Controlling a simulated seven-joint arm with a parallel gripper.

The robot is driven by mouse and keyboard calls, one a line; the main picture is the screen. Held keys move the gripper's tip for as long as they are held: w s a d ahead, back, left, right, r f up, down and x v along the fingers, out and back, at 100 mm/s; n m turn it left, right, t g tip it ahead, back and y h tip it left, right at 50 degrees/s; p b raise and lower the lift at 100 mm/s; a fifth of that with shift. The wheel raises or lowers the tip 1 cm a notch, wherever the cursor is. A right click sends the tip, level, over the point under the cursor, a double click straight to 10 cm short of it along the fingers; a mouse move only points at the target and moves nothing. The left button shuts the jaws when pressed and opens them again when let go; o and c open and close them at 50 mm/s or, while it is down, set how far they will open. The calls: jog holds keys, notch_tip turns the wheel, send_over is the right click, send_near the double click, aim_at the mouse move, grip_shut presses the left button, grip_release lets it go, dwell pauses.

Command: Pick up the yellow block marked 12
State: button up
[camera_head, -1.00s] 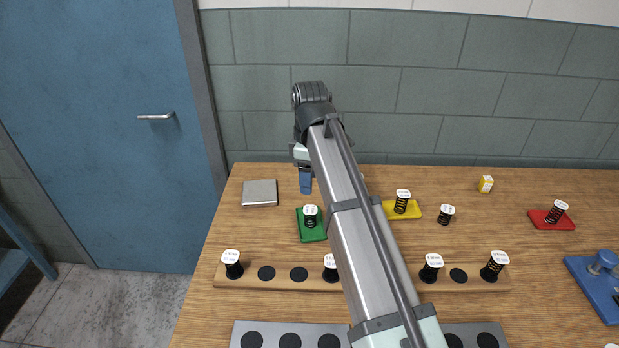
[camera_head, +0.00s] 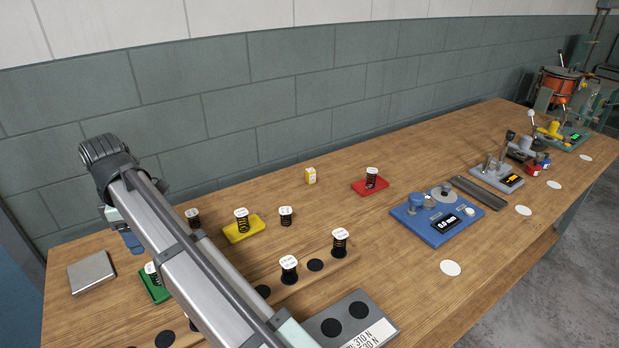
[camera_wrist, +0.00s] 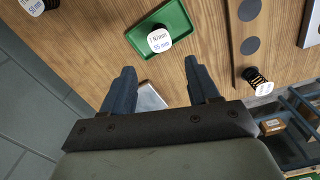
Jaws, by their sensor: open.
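A small yellow block (camera_head: 310,175) with a white label face stands upright at the back of the wooden table, left of the red tray; its mark is too small to read. It does not show in the wrist view. My gripper (camera_head: 132,240) is at the left end of the table, well to the left of the block, beyond the green tray. In the wrist view my gripper (camera_wrist: 159,72) has its two blue fingers spread apart with nothing held between them.
A yellow tray (camera_head: 258,225) with a spring and a loose spring (camera_head: 286,216) stand between my gripper and the block. The red tray (camera_head: 382,187) holds a spring. A silver plate (camera_head: 92,272) lies at the left. A blue device (camera_head: 450,232) stands further right. Table around the block is clear.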

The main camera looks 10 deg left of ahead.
jog(key=shift+o, duration=0.2)
jog(key=shift+w, duration=0.1)
dwell(0.4)
jog(key=m, duration=1.6)
send_over(311, 170)
notch_tip(311, 170, down, 14)
jog(key=shift+f, duration=0.1)
jog(key=c, duration=1)
